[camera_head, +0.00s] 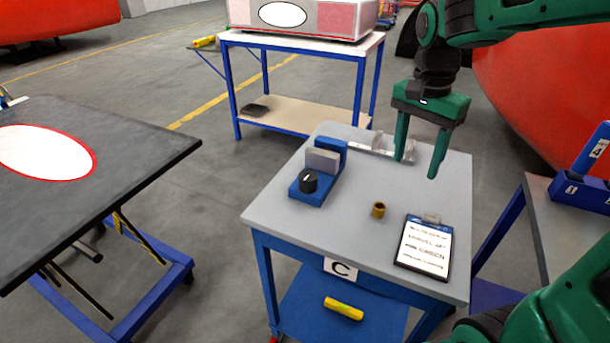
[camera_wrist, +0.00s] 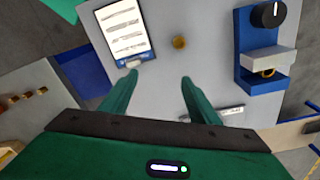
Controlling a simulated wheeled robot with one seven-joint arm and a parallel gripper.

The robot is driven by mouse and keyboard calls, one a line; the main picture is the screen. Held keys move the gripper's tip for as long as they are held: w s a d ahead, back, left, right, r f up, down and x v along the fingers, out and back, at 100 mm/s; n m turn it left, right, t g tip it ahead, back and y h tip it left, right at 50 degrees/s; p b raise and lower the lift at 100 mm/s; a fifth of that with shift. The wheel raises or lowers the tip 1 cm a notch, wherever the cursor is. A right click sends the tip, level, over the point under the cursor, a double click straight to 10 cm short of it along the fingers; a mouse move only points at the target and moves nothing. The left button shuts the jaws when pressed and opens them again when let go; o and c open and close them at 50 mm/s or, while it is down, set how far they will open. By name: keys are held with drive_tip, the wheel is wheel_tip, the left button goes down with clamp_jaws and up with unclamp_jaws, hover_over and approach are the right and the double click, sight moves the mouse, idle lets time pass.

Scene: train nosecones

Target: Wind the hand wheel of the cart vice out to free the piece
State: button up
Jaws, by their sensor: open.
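The blue cart vice (camera_head: 316,190) stands on the left part of the grey cart top (camera_head: 275,208), with a grey jaw block and a black hand wheel (camera_head: 308,181) at its front. In the wrist view the vice (camera_wrist: 247,67) is at the right, its black hand wheel (camera_wrist: 269,14) bearing a white mark. A brass-coloured ring (camera_wrist: 267,73) shows between the grey jaw and the blue jaw. My gripper (camera_head: 420,168) is open and empty above the right rear of the cart, apart from the vice. Its fingers also show in the wrist view (camera_wrist: 154,82).
A brass bush (camera_head: 379,209) and a clipboard (camera_head: 425,245) lie on the cart top, right of the vice. A clear tray (camera_head: 378,144) lies at the back edge. A dark table (camera_head: 150,150) is at the left, and a side bench (camera_head: 540,215) at the right.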

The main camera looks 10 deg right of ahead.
drive_tip(key=w+a+m, duration=0.2)
drive_tip(key=w+a, duration=0.4)
drive_tip(key=a, duration=0.4)
drive_tip(key=m, duration=0.2)
hover_over(308, 174)
drive_tip(key=shift+y, duration=0.4)
wheel_tip(308, 174, down, 11)
drive_tip(key=shift+r, duration=0.15)
drive_tip(key=shift+r, duration=0.1)
drive_tip(key=c, duration=1.1)
